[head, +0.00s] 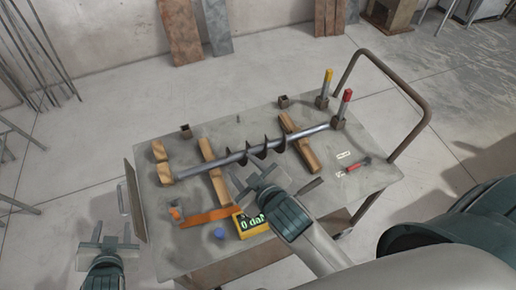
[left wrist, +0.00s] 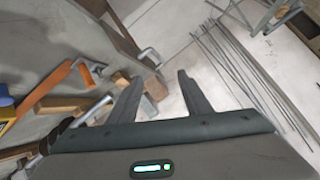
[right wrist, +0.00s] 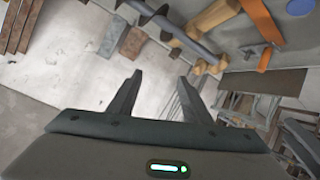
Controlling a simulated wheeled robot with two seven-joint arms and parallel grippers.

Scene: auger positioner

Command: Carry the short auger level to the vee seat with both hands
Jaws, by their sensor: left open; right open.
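I cannot tell which part is the vee seat. My right gripper (head: 258,180) is open and empty, in front of the auger's middle in the picture. In the right wrist view the auger (right wrist: 178,28) passes above the fingers. My left gripper (head: 108,238) is open and empty, left of the cart's front left corner.
A yellow-topped post (head: 323,90) stands at the back right. A red-handled tool (head: 355,165) lies at the right. The cart's handle (head: 415,130) rises at the right.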

